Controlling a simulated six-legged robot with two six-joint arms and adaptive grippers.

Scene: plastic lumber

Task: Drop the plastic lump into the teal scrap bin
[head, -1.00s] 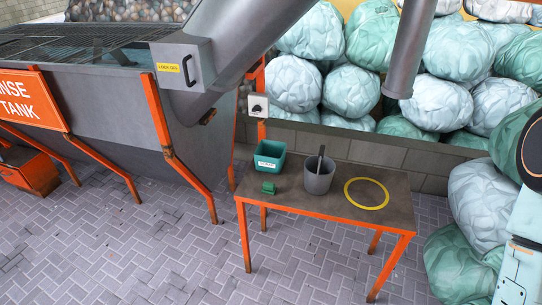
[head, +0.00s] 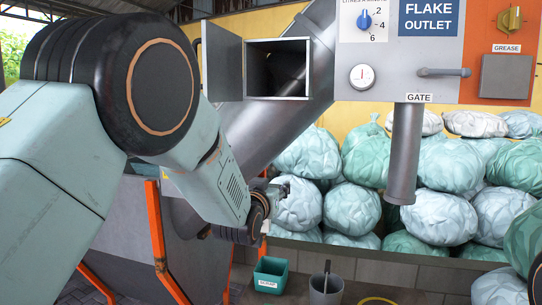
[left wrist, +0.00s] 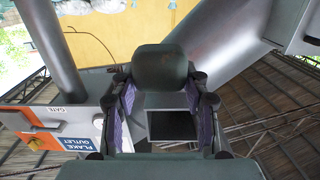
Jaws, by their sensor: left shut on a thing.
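The teal scrap bin (head: 270,278) stands at the bottom of the head view, with its white label to the front. My left gripper (head: 280,187) is above and slightly right of it, in front of the pale bags. In the left wrist view, my left gripper's purple-padded fingers stand on both sides of a dark, rounded block (left wrist: 160,66), which looks like the plastic lump. The gripper is shut on it. In the head view the lump is too small and dark to make out. My right gripper is not in view.
An open square hatch (head: 283,72) is in the chute above my left gripper. A downpipe (head: 404,155) hangs to the right. A grey pot (head: 326,288) stands right of the bin. Piled bags (head: 445,160) fill the back.

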